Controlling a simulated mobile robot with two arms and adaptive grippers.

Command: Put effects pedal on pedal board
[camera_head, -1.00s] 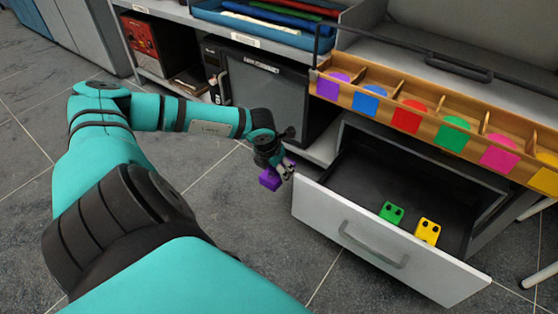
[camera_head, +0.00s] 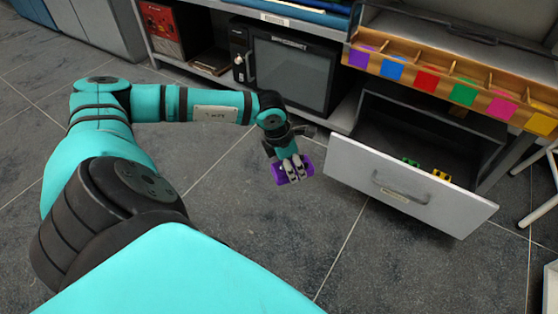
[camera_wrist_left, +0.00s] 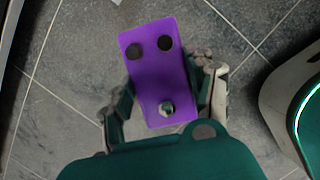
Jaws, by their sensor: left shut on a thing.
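A purple effects pedal (camera_head: 307,170) is in my left gripper (camera_head: 291,170), in the air over the floor, left of the open drawer. In the left wrist view the pedal (camera_wrist_left: 158,68) shows two dark knobs and a metal switch. The fingers of the left gripper (camera_wrist_left: 165,100) are closed on its two sides. A green pedal (camera_head: 410,162) and a yellow pedal (camera_head: 441,175) lie in the drawer (camera_head: 385,140), mostly hidden by its front. No pedal board can be made out. My right gripper is not in view.
The drawer's white front (camera_head: 405,190) juts out over the floor. Above it is a wooden divided rack (camera_head: 395,52) with coloured tags. A dark amplifier-like box (camera_head: 290,75) stands on the low shelf. The tiled floor (camera_head: 330,245) in front is clear.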

